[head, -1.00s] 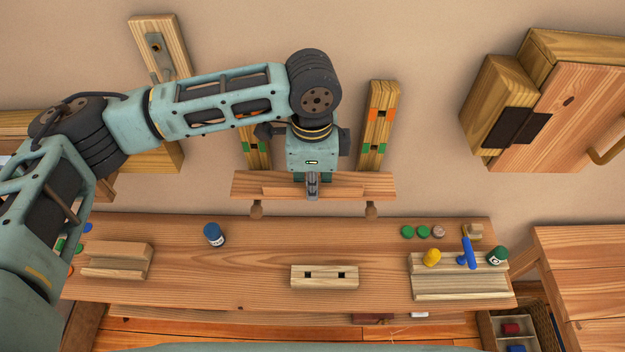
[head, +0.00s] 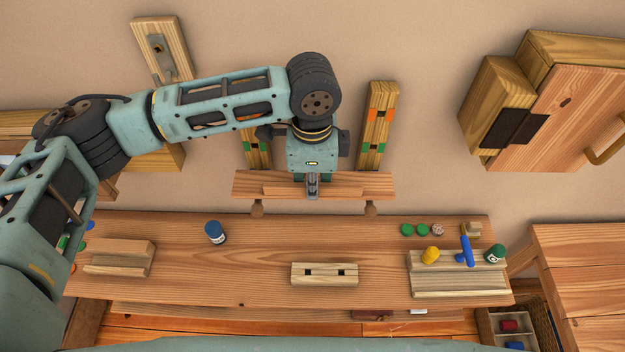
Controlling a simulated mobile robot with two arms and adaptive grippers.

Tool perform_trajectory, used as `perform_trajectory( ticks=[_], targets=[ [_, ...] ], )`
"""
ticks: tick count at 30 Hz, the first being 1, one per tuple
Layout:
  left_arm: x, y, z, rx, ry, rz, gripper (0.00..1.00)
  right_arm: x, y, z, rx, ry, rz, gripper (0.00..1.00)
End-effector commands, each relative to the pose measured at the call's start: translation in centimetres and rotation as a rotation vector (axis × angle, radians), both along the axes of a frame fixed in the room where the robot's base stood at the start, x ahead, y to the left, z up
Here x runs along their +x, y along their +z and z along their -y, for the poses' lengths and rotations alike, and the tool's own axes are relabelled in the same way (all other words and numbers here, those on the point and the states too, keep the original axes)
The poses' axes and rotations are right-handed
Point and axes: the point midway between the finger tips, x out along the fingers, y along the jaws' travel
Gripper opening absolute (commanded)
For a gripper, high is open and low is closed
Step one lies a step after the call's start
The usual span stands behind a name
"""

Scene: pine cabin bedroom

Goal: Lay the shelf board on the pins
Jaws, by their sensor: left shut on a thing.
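The shelf board (head: 350,190) is a reddish wooden plank, lying crosswise in front of the wall in the middle of the head view. My left gripper (head: 312,190) is shut on its middle. Two round wooden pins (head: 257,208) (head: 371,208) show just below the board, one near each end. I cannot tell whether the board touches them. Two wooden uprights (head: 378,125) (head: 257,152) with green and orange marks stand on the wall behind; my left arm partly hides the left one. My right gripper is not in view.
Below is a workbench (head: 240,265) with a blue-lidded jar (head: 215,232), a two-holed block (head: 324,274), a grooved block (head: 120,257) and a rack (head: 460,282) with a blue tool (head: 467,251). A wall cabinet (head: 550,110) hangs at the right.

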Motion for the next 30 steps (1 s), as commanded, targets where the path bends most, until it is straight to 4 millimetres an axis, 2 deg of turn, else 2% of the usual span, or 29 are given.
perform_trajectory(
  ticks=[5,6,13,23,26,30],
  targets=[
    [0.0,0.0,0.0,-0.001,0.0,0.001,0.0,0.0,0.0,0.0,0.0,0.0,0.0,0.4],
    [0.0,0.0,0.0,-0.001,0.0,0.001,0.16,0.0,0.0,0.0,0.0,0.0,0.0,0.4],
    [0.0,0.0,0.0,-0.001,0.0,0.001,0.35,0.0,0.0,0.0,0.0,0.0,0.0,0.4],
    [0.0,0.2,0.0,-0.001,0.0,0.0,0.35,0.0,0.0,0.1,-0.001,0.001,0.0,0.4],
    [0.0,1.2,0.1,-0.001,0.0,0.001,0.35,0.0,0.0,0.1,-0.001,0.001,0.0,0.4],
    [0.1,3.8,0.1,-0.002,-0.002,0.003,0.35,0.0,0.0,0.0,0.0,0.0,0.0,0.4]
  ],
)
